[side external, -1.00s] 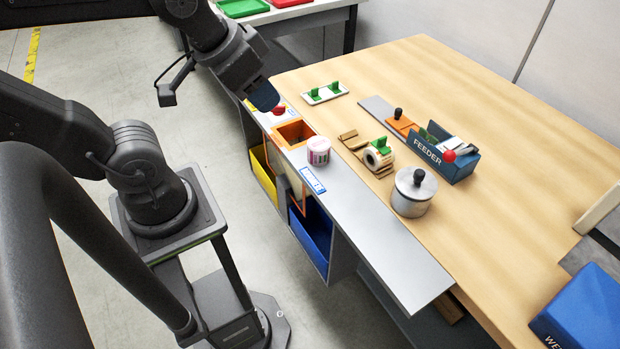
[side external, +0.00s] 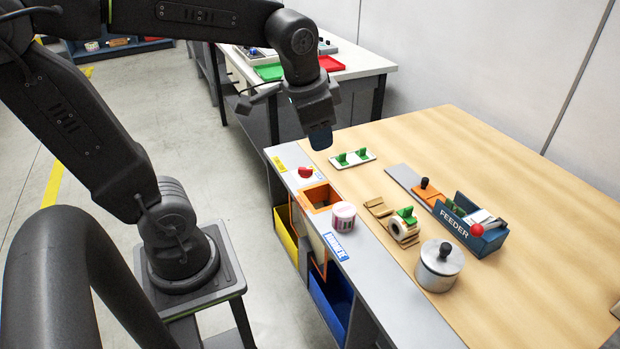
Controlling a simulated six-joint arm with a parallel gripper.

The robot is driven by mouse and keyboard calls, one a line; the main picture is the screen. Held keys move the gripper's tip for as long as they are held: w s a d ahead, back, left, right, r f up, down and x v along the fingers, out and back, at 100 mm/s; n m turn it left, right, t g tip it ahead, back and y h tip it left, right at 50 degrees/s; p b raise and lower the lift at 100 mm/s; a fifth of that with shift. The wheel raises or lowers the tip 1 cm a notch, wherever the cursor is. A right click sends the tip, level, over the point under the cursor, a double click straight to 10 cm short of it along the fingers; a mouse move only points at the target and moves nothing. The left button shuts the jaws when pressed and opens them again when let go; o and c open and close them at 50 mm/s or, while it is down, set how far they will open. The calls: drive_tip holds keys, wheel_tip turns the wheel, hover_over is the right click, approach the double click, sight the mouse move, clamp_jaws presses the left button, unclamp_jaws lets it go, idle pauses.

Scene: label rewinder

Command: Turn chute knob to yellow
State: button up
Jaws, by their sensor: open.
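The red chute knob (side external: 305,172) sits on the grey strip at the table's left edge, just behind the orange-framed chute opening (side external: 320,197). A small yellow label (side external: 279,164) lies behind and left of the knob, and a blue label (side external: 336,246) lies nearer on the strip. The knob's exact pointing direction is too small to tell. A yellow bin (side external: 286,238) and a blue bin (side external: 330,302) are under the strip. My gripper (side external: 320,138) is open, pointing down above and slightly right of the knob, apart from it. Its fingers overlap in this view.
A pink-and-white label roll (side external: 343,216) stands beside the chute opening. A tape roll (side external: 404,228), a lidded metal pot (side external: 439,266) and the blue feeder box (side external: 474,228) are farther right. A white plate with green clips (side external: 352,158) lies near my gripper.

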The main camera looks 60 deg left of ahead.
drive_tip(key=w+a+f+m+g+y, duration=0.1)
drive_tip(key=w+a+f+m+g, duration=0.3)
drive_tip(key=w+a, duration=0.55)
drive_tip(key=m+g, duration=0.1)
drive_tip(key=g, duration=0.2)
approach(305, 168)
drive_tip(key=x, duration=0.9)
drive_tip(key=shift+c, duration=0.3)
drive_tip(key=shift+f, duration=0.1)
clamp_jaws()
